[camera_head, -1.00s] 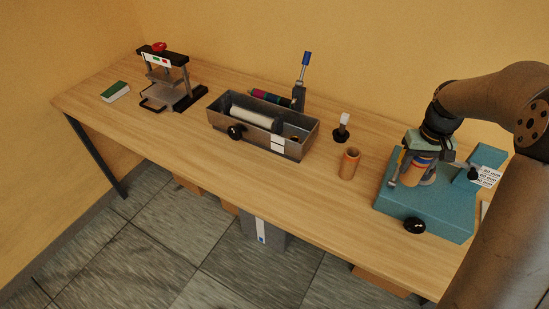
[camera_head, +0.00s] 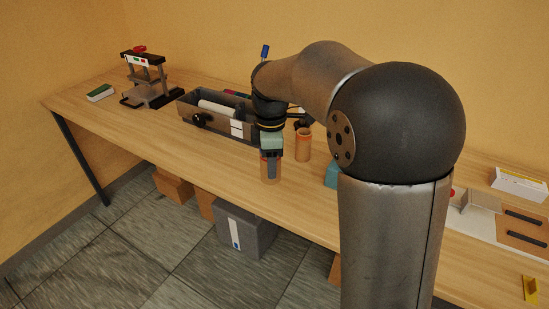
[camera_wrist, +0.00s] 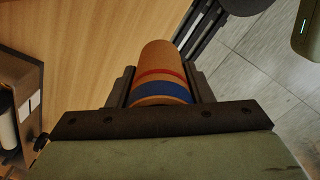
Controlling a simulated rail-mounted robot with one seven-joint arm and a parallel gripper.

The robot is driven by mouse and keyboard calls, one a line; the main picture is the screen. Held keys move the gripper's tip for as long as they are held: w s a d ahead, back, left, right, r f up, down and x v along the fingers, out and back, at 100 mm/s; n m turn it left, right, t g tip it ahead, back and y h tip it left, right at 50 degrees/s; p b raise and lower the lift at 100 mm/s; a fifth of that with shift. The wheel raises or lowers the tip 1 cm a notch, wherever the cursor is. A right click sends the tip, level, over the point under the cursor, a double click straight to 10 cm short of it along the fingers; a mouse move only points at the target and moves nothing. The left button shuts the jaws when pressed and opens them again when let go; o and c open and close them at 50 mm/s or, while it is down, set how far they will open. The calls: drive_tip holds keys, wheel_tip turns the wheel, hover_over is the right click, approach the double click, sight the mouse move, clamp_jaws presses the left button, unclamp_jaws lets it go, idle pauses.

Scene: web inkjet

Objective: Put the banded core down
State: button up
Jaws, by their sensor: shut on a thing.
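The banded core (camera_wrist: 160,58) is a tan-brown cylinder with a red band and a blue band, seen in the wrist view between the dark fingers of my gripper (camera_wrist: 161,88). My gripper is shut on it. In the head view, my gripper (camera_head: 271,166) points down near the front edge of the table, with the banded core (camera_head: 263,172) partly hidden behind a finger. The core looks upright and low over the wood; I cannot tell whether its base touches. A second tan core (camera_head: 303,146) stands upright just behind and to the right, apart from it.
The wooden table (camera_head: 130,129) has free room left of my gripper. A grey metal trough (camera_head: 218,128) holding a pale roller lies behind left. A press (camera_head: 148,83) and a green-white block (camera_head: 100,93) are far left. My arm hides most of the teal box (camera_head: 332,175).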

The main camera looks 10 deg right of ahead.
drive_tip(key=w+d+f, duration=0.1)
drive_tip(key=w+f, duration=0.2)
drive_tip(key=w+d+f+p, duration=0.1)
drive_tip(key=w+d+f, duration=0.1)
drive_tip(key=w, duration=0.1)
drive_tip(key=w+d+f+p, duration=0.1)
drive_tip(key=w+d+f, duration=0.1)
drive_tip(key=w+f, duration=0.1)
drive_tip(key=shift+w+d+f, duration=0.15)
drive_tip(key=shift+w+f, duration=0.1)
drive_tip(key=shift+f, duration=1.5)
drive_tip(key=shift+f, duration=0.1)
drive_tip(key=shift+f, duration=0.15)
drive_tip(key=o, duration=1)
